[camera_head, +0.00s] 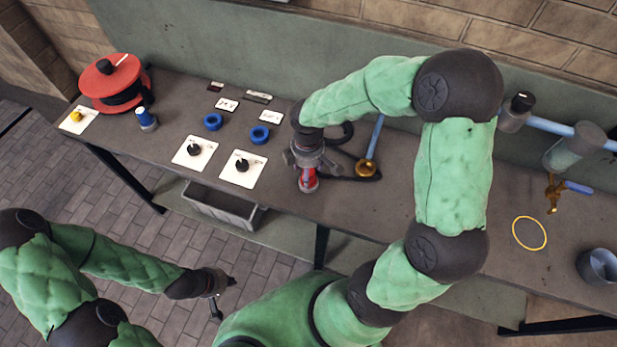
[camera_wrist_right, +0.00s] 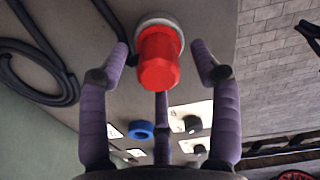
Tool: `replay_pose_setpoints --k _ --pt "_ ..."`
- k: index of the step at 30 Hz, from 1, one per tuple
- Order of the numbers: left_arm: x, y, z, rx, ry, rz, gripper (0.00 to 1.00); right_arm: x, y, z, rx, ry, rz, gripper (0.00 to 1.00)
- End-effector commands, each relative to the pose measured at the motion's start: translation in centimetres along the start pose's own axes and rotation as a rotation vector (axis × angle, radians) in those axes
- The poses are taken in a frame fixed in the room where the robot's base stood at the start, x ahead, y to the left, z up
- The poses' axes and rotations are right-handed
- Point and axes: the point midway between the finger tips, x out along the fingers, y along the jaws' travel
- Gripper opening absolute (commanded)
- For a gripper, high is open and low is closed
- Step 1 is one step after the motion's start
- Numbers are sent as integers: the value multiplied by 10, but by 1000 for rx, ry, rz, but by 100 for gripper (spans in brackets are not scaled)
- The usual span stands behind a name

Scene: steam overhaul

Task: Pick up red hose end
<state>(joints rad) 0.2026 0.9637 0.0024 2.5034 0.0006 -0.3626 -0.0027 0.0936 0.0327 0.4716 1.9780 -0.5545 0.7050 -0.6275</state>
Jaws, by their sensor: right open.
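The red hose end (camera_head: 308,182) stands on the bench near its front edge, below my right gripper. In the right wrist view the red hose end (camera_wrist_right: 158,62) is a bright red cap-like piece with a pale grey ring at its far end. My right gripper (camera_head: 307,166) is open, its fingers spread around the red piece. In the wrist view gaps show between the side fingers and the red piece; whether the middle finger touches it I cannot tell. My left gripper (camera_head: 222,294) is open and empty, off the bench's front, low over the floor.
A dark hose (camera_wrist_right: 35,70) lies coiled behind. A blue pipe with a brass end (camera_head: 367,167) stands right of the gripper. A yellow ring (camera_head: 529,233) marks clear bench at right.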

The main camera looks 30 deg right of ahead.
Motion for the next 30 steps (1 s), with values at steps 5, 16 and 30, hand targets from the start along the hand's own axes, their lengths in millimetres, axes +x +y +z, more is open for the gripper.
replay_pose_setpoints --k 5,16,30 --pt "6 -2 0 0 0 0 0 19 0 0 0 1 0 64" --pt "5 -2 0 0 0 0 0 18 0 0 0 1 1 16" --pt "4 -1 0 0 0 0 0 14 1 0 0 2 2 0"
